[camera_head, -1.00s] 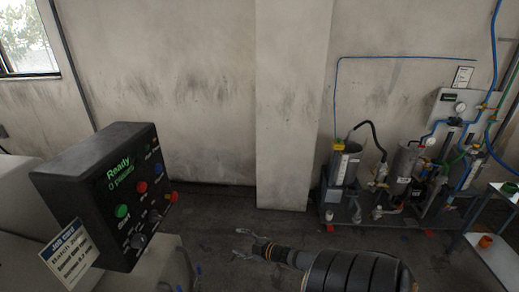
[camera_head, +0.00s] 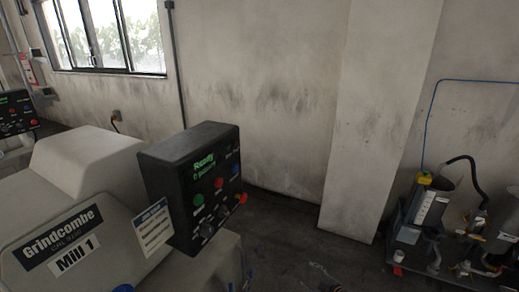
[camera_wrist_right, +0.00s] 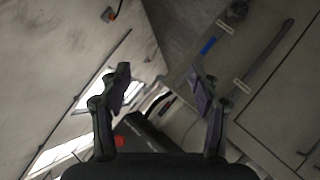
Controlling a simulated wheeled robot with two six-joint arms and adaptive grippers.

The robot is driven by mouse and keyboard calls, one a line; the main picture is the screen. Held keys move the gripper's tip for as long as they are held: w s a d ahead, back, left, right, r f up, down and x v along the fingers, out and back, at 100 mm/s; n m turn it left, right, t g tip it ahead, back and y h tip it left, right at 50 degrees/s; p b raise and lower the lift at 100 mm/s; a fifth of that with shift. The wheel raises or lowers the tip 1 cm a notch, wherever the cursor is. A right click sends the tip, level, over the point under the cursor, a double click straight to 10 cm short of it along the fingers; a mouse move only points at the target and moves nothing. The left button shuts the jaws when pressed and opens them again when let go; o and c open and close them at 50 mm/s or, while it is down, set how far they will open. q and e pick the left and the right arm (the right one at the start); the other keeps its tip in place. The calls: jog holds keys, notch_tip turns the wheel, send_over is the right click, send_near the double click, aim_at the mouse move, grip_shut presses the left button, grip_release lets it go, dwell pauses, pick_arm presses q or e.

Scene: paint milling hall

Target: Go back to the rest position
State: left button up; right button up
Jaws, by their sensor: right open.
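My right gripper (camera_wrist_right: 162,88) shows in the right wrist view with its two dark fingers spread apart and nothing between them. The control box is black, with a green "Ready" display and several coloured buttons. My left gripper is not in view.
A pale mill labelled "Grindcombe Mill 1" (camera_head: 85,165) stands at the left, with a label card (camera_head: 152,227) beside its control box. A wall pillar (camera_head: 375,120) stands at centre right. Pump equipment (camera_head: 428,215) stands at the right. Dark floor between them is open.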

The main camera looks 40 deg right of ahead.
jog(key=s+a+f+m+g+h+b, duration=0.1)
jog(key=s+a+f+m+g, duration=0.25)
jog(key=s+f, duration=0.55)
jog(key=s+a+f+m+g, duration=0.2)
jog(key=s+a+f+g, duration=0.15)
jog(key=s+f, duration=0.6)
jog(key=s+a+f+m+g+y+b, duration=0.1)
jog(key=s+a+f+g, duration=0.3)
jog(key=s+a+f, duration=0.7)
jog(key=s+a+m, duration=0.1)
jog(key=s+a, duration=0.1)
jog(key=a, duration=0.2)
jog(key=shift+f+g+y, duration=0.15)
jog(key=shift+g+y, duration=0.15)
